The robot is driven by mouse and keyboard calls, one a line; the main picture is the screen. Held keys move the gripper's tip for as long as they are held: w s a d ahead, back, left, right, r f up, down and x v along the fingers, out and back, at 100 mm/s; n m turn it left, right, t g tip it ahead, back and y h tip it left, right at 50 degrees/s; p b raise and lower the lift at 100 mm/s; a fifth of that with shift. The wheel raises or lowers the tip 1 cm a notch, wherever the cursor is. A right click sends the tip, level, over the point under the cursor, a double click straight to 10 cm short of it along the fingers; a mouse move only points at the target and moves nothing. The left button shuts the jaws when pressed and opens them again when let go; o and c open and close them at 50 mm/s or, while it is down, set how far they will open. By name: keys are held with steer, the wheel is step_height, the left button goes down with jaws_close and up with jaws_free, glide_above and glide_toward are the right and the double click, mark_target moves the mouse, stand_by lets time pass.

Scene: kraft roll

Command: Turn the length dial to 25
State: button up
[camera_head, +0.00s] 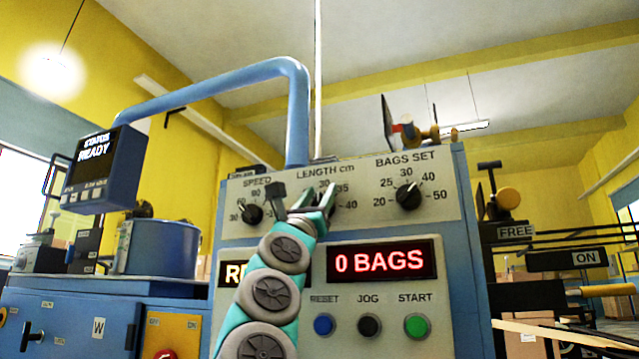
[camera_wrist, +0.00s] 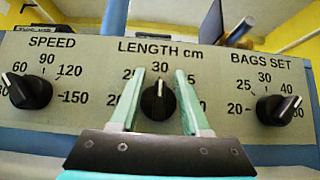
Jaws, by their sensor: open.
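The length dial (camera_wrist: 158,103) is a black knob under the "LENGTH cm" label in the wrist view. Its white pointer line points straight up at 30. My gripper (camera_wrist: 158,76) is open, with one pale green finger on each side of the dial. I cannot tell whether the fingers touch it. The fingers partly cover the scale numbers beside 30. In the head view my gripper (camera_head: 305,203) is raised in front of the control panel (camera_head: 230,225) and hides most of the length dial.
The speed dial (camera_wrist: 29,91) is to the left and the bags set dial (camera_wrist: 279,106) to the right. Below, a red display (camera_head: 382,262) reads "0 BAGS", above reset (camera_head: 324,325), jog (camera_head: 369,326) and start (camera_head: 417,326) buttons. A status screen (camera_head: 103,165) reads "READY".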

steer(key=shift+w+r, duration=0.2)
steer(key=shift+d, duration=0.1)
jaws_close()
stand_by(0.5)
